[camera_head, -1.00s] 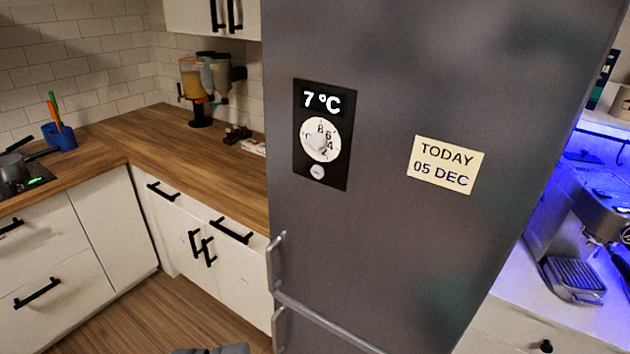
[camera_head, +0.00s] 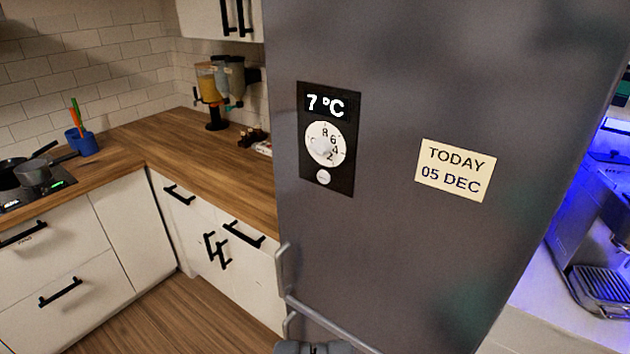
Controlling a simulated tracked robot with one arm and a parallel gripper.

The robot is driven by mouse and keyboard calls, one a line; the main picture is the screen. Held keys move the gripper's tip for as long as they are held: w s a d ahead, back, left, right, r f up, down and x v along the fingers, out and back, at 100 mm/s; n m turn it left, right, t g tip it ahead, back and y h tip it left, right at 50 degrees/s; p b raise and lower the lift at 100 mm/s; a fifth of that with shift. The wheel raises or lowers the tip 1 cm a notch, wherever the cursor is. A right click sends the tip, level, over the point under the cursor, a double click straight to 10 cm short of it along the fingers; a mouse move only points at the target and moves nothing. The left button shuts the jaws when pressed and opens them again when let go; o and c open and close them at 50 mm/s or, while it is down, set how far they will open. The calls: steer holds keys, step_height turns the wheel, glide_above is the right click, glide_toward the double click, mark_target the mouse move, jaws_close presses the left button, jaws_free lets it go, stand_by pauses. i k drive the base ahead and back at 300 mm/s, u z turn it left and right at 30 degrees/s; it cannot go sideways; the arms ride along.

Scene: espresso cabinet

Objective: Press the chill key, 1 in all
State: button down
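The black control panel (camera_head: 345,181) is on the front of the grey fridge (camera_head: 400,60), left of centre in view. Its display (camera_head: 325,105) reads 7 °C. Below it is a white round dial (camera_head: 325,144) with numbers. A small round white key (camera_head: 323,177) sits under the dial; its label is too small to read. My gripper (camera_head: 314,347) shows only as a grey piece at the bottom edge, well below the panel and apart from it. Its fingertips are not clear, so I cannot tell its opening.
A note (camera_head: 456,170) on the fridge reads TODAY 05 DEC. The fridge handle (camera_head: 283,270) sticks out at lower left of the door. A wooden counter (camera_head: 190,155) stands left, an espresso machine (camera_head: 597,285) right. Wooden floor (camera_head: 190,315) is free at lower left.

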mark_target(324, 177)
steer(key=i, duration=0.95)
